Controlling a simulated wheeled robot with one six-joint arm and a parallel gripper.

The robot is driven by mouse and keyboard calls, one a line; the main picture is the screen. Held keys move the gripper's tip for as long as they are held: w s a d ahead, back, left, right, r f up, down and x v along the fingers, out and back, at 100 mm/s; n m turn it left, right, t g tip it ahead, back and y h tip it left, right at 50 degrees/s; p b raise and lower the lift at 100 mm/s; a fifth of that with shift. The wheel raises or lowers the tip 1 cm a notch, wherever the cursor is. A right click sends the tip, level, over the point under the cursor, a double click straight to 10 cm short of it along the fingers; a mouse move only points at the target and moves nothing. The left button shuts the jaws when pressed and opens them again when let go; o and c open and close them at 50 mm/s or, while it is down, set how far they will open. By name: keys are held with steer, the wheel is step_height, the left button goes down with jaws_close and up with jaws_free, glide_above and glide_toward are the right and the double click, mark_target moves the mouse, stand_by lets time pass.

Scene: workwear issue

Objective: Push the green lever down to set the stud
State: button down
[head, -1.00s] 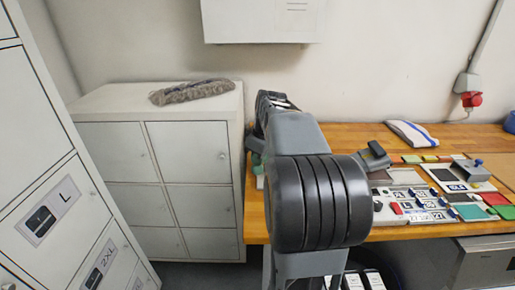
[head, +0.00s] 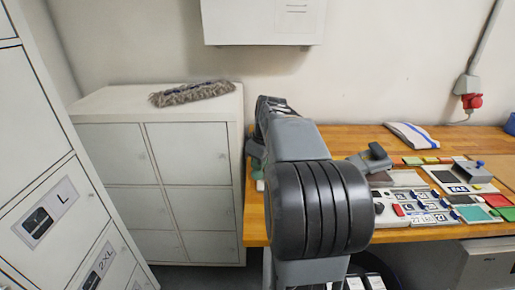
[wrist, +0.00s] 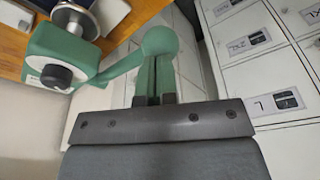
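In the wrist view the green lever (wrist: 122,69) runs from the green press body (wrist: 58,45) to a round green knob (wrist: 160,41). A black round cap sits on the press body. My gripper (wrist: 154,66) points at the knob with its narrow fingers close together. The fingertips overlap the knob end of the lever in the picture; I cannot tell whether they touch it. Nothing is visibly held. In the head view my own arm hides the gripper and most of the press.
The wooden bench (head: 440,136) carries a grey dispenser-like item (head: 371,161), a folded blue-and-white cloth (head: 412,134) and several small patches and tags at right. White lockers (head: 185,165) stand left of the bench, with a grey mop head (head: 190,93) on top.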

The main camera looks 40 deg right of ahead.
step_height(320, 180, up, 13)
steer(key=p, duration=1)
steer(key=shift+p, duration=0.3)
steer(key=shift+f, duration=0.1)
stand_by(0.4)
steer(key=s+a+f+m+t, duration=0.1)
steer(key=s+a+f+m, duration=0.1)
steer(key=s+a, duration=0.3)
steer(key=s+a+f+m+t, duration=0.1)
steer(key=s+a+f, duration=0.4)
steer(key=a, duration=0.9)
steer(key=shift+s+a+m+t+h, duration=0.3)
steer(key=shift+s+m+h, duration=0.15)
steer(key=shift+m, duration=0.35)
